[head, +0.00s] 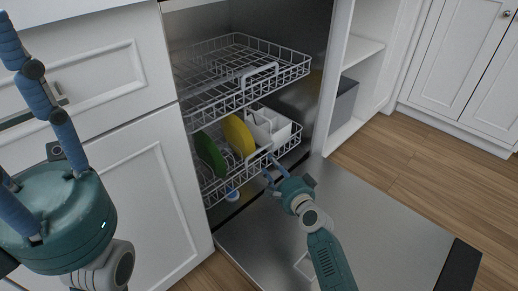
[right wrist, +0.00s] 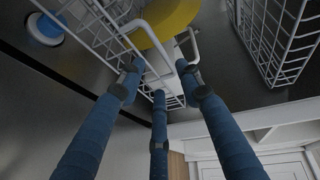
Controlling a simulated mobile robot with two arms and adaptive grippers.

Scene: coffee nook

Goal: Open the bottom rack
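The bottom rack (head: 212,188) is a white wire basket inside the open dishwasher, set a little out over the opened door. It holds a green plate (head: 210,154), a yellow plate (head: 239,134) and a white cutlery basket (head: 270,127). My right gripper (head: 270,174) is at the rack's front edge, its fingers spread. In the right wrist view, the open fingers (right wrist: 160,85) reach around the rack's white handle (right wrist: 188,50), with the yellow plate (right wrist: 165,18) beyond; contact is unclear. My left gripper (head: 30,130) is open and empty at the left, by the cabinets.
The upper rack (head: 225,80) is partly out above the bottom rack and looks empty. The opened dishwasher door (head: 370,225) lies flat below my right arm. White drawers (head: 95,80) stand at left; an open shelf with a grey bin (head: 345,98) is at right. Wooden floor is clear beyond.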

